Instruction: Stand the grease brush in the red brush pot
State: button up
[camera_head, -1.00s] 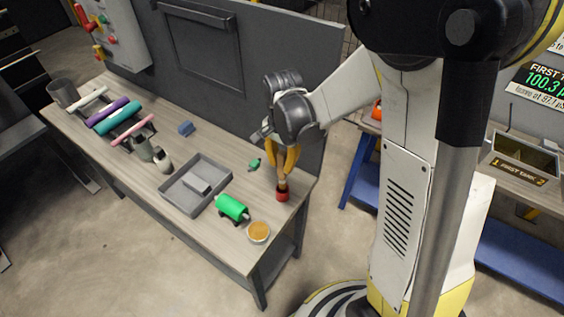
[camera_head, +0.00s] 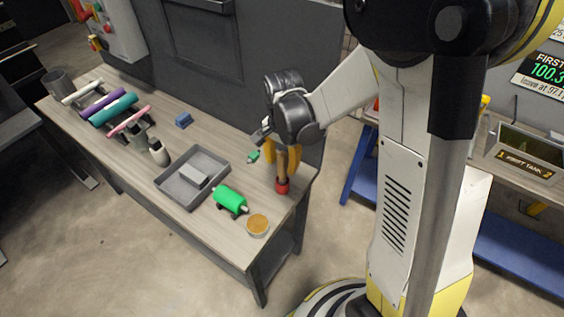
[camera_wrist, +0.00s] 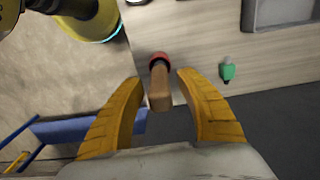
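The grease brush (camera_head: 282,165) stands about upright in the red brush pot (camera_head: 282,187) near the right end of the workbench. Its wooden handle (camera_wrist: 159,90) points towards my wrist camera, with the red pot rim (camera_wrist: 162,56) around its far end. The bristles are hidden. My gripper (camera_wrist: 156,80) is open, with one yellow finger on each side of the handle and a clear gap to both. In the head view, my gripper (camera_head: 285,152) is at the upper part of the brush, just above the pot.
On the bench (camera_head: 232,243), a grey tray (camera_head: 172,187), a green roller (camera_head: 230,199) and an amber-topped round tub (camera_head: 257,225) stand left of the pot. A small green-capped item (camera_wrist: 227,71) lies nearby. Coloured rollers (camera_head: 114,108) rest further left. A dark panel (camera_head: 225,75) stands behind.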

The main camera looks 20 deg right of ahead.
notch_tip(320, 180, up, 12)
jog(key=shift+r, duration=0.1)
dwell(0.6)
dwell(0.7)
jog(key=shift+s+r+n, duration=0.25)
jog(key=shift+s+n, duration=0.05)
jog(key=shift+s, duration=0.1)
jog(key=s+r+n+t, duration=0.3)
jog(key=s+n+t, duration=0.4)
jog(key=s+n, duration=0.3)
jog(key=shift+s+r+b, duration=0.35)
jog(key=shift+s, duration=0.55)
jog(key=shift+d, duration=0.1)
